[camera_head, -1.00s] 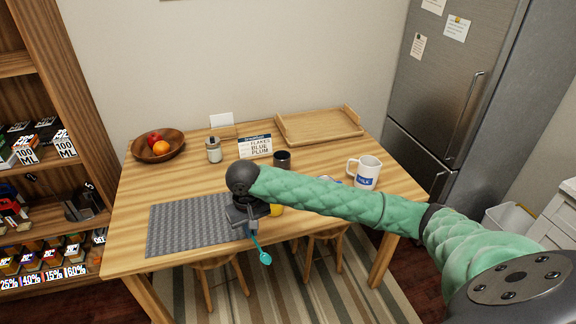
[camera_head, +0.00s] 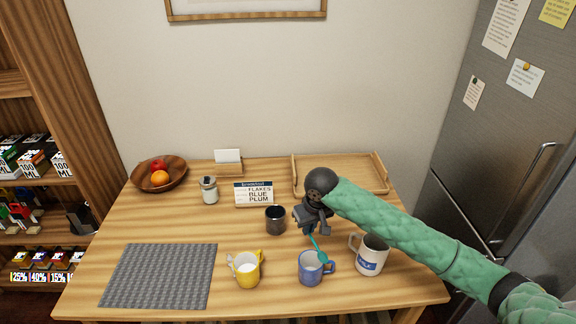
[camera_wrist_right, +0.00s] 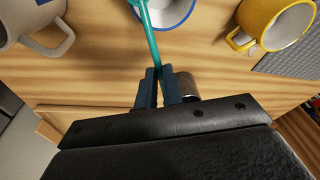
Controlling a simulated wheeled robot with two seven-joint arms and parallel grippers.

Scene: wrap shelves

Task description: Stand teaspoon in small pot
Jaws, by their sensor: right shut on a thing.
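The teal teaspoon (camera_head: 316,244) is in my right gripper (camera_head: 313,228), bowl end down. Its bowl shows against the blue mug (camera_head: 309,271) near the rim; I cannot tell whether it is above or inside. In the right wrist view the jaws (camera_wrist_right: 158,73) are shut on the teaspoon handle (camera_wrist_right: 150,38), which runs up toward the blue mug (camera_wrist_right: 178,12). A small dark pot (camera_head: 275,221) stands upright on the table, left of the gripper. It shows partly behind the jaws in the wrist view (camera_wrist_right: 188,84). My left gripper is not in view.
A yellow mug (camera_head: 248,269) and a white mug (camera_head: 371,257) flank the blue one. A grey mat (camera_head: 160,275) lies front left. Behind are a fruit bowl (camera_head: 177,182), a jar (camera_head: 209,191), a sign (camera_head: 253,194) and a wooden tray (camera_head: 300,182). The table's left middle is clear.

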